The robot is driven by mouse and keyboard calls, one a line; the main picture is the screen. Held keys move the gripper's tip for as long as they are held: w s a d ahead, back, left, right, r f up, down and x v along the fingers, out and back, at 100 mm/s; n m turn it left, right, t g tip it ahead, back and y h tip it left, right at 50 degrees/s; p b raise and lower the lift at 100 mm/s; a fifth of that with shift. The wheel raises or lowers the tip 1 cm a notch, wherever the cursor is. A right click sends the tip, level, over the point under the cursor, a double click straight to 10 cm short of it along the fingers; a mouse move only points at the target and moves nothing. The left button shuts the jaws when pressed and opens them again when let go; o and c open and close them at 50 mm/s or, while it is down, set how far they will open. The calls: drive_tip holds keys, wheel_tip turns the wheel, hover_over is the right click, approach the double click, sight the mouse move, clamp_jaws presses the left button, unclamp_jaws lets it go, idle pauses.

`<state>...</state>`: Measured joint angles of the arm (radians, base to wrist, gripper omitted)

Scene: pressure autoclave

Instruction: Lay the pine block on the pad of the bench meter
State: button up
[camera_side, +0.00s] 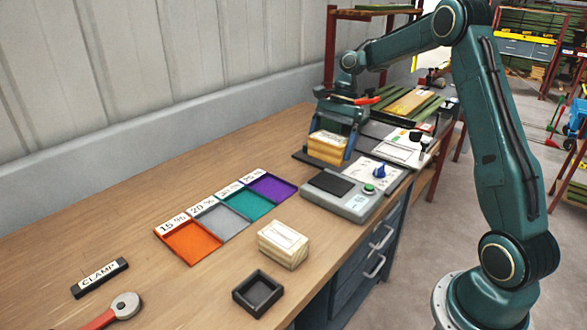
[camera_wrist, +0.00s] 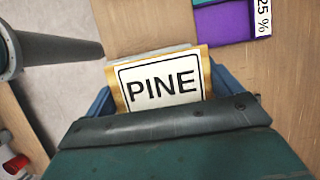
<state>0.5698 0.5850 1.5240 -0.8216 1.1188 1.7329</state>
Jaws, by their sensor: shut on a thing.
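The pine block (camera_side: 326,147) is a pale wooden block. Its white top label reads PINE in the wrist view (camera_wrist: 160,88). My gripper (camera_side: 332,145) is shut on it, with blue fingers on both sides, and points down. The pad is bare. The block is held just behind the pad in the side view, apart from it; its height above the bench is hard to tell. The pad is hidden in the wrist view.
A second labelled wooden block (camera_side: 283,245) stands in front of the meter, near a small black open tray (camera_side: 258,293). Orange, grey, teal and purple (camera_side: 272,187) percentage trays lie left of the meter. A CLAMP sign (camera_side: 100,278) and red-handled tool (camera_side: 115,309) lie front left.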

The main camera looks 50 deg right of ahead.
sight(328, 185)
drive_tip(key=shift+w+d+f, duration=0.1)
drive_tip(key=shift+d+f, duration=0.25)
drive_tip(key=shift+d, duration=0.25)
drive_tip(key=shift+d+f, duration=0.3)
drive_tip(key=shift+d, duration=0.25)
drive_tip(key=shift+f, duration=4)
drive_tip(key=shift+f, duration=0.15)
drive_tip(key=o, duration=0.8)
drive_tip(key=shift+v, duration=6.1)
drive_tip(key=shift+a, duration=0.1)
